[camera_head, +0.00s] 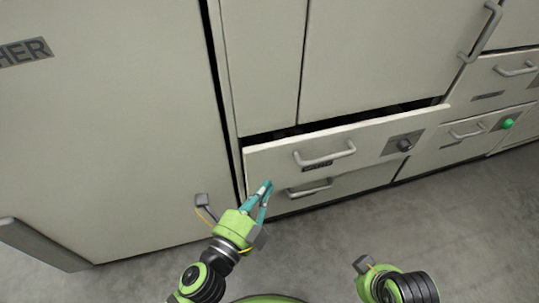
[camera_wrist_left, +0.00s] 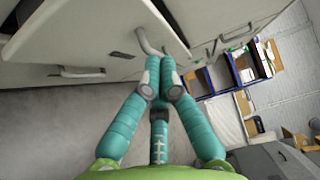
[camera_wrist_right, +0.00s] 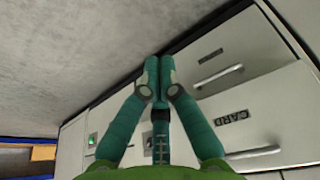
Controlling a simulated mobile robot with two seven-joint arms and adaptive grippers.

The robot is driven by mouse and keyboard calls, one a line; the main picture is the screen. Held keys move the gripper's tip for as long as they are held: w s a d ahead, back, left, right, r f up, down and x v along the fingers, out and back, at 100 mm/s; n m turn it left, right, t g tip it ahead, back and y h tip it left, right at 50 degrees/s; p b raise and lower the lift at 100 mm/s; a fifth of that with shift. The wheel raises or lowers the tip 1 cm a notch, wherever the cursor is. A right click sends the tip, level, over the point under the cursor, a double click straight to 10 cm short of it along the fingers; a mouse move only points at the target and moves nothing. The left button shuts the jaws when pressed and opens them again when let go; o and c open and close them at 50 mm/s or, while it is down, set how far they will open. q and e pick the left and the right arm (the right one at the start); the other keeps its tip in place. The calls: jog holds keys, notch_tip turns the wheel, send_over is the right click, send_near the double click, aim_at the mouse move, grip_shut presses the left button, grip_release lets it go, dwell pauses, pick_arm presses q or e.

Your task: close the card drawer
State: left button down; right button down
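The open drawer (camera_head: 375,142) sticks out of the cabinet, with a dark gap above its top edge. It has a bar handle, a small label unreadable in the head view and a grey knob. In the right wrist view a drawer front carries a CARD label (camera_wrist_right: 231,117); it seems to be this drawer. My left gripper (camera_head: 267,186) is shut and empty, in front of the drawer's left part, below and left of its handle; whether it touches is unclear. My right gripper (camera_wrist_right: 159,62) is shut and empty; its fingers are hidden in the head view.
A closed lower drawer with its own handle (camera_head: 310,189) sits beneath. More drawers with a green knob (camera_head: 508,123) are at right. A large cabinet (camera_head: 110,140) stands at left. The grey floor (camera_head: 325,235) in front is clear. Blue-edged shelving (camera_wrist_left: 240,70) shows in the left wrist view.

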aim_at(264, 144)
pick_arm(q)
jog(key=w, duration=0.5)
jog(key=w+d, duration=0.1)
jog(key=w, duration=0.2)
jog(key=shift+d, duration=0.1)
jog(key=shift+w, duration=0.35)
pick_arm(e)
jog(key=shift+f, duration=0.5)
pick_arm(q)
jog(key=w, duration=0.1)
jog(key=w+a, duration=0.1)
jog(key=w, duration=0.1)
jog(key=w+a, duration=0.1)
jog(key=shift+w+p, duration=0.2)
jog(key=shift+p, duration=0.15)
jog(key=shift+r, duration=0.1)
pick_arm(e)
jog(key=shift+w+f, duration=0.2)
jog(key=shift+f, duration=0.5)
pick_arm(q)
jog(key=shift+w, duration=0.1)
pick_arm(e)
jog(key=shift+w+r, duration=0.1)
jog(key=shift+r, duration=0.05)
